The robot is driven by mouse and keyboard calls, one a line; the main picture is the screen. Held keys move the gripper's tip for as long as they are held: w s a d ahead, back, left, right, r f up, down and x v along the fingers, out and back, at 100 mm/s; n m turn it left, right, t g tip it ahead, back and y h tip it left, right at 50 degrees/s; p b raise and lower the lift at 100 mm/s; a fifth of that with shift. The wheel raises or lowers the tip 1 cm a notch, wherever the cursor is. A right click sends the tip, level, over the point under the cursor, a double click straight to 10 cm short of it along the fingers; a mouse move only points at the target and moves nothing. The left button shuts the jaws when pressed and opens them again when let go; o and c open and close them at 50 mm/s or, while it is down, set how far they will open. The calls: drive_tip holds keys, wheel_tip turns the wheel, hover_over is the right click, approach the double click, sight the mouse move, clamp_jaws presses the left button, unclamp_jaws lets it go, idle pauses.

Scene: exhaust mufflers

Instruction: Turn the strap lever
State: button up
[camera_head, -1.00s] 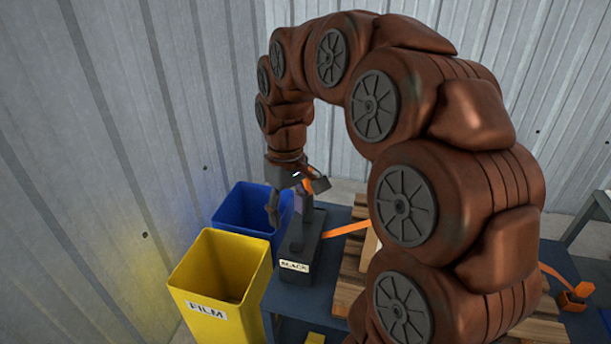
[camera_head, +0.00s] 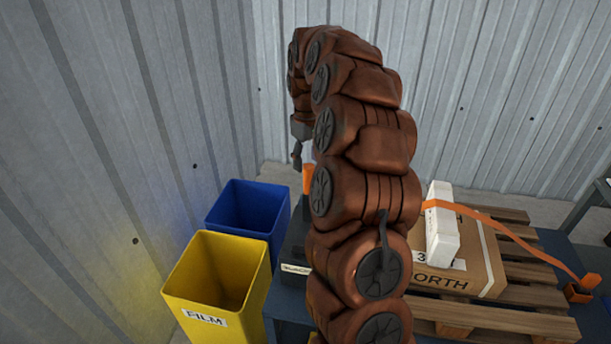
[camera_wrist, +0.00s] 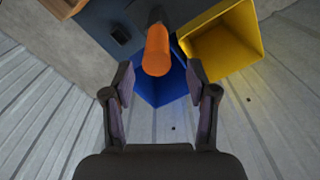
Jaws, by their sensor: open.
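The strap lever has an orange handle (camera_wrist: 157,50) that stands up toward the camera in the wrist view, on a dark base (camera_wrist: 122,36). In the head view, a short orange part (camera_head: 309,178) of it shows just left of my arm, above the dark box labelled SLACK (camera_head: 296,268), which my arm partly hides. My gripper (camera_wrist: 160,84) is open and empty, its two fingers apart. The handle's end lies just ahead of the gap between the fingertips. In the head view my gripper (camera_head: 297,155) hangs above the lever, mostly hidden by my arm.
A yellow bin (camera_head: 215,285) labelled FILM and a blue bin (camera_head: 248,212) stand left of the dark table. An orange strap (camera_head: 520,240) crosses a white block (camera_head: 440,230) on a cardboard box (camera_head: 485,262) on a pallet (camera_head: 500,322). Corrugated walls stand behind and left.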

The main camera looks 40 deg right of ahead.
sight(309, 177)
drive_tip(key=shift+s+d+f+p, duration=0.1)
drive_tip(key=shift+f+p, duration=0.25)
drive_tip(key=shift+f, duration=1.3)
drive_tip(key=shift+d+f+p, duration=0.1)
drive_tip(key=shift+f+p, duration=0.2)
drive_tip(key=shift+f, duration=1.35)
drive_tip(key=shift+c, duration=0.3)
clamp_jaws()
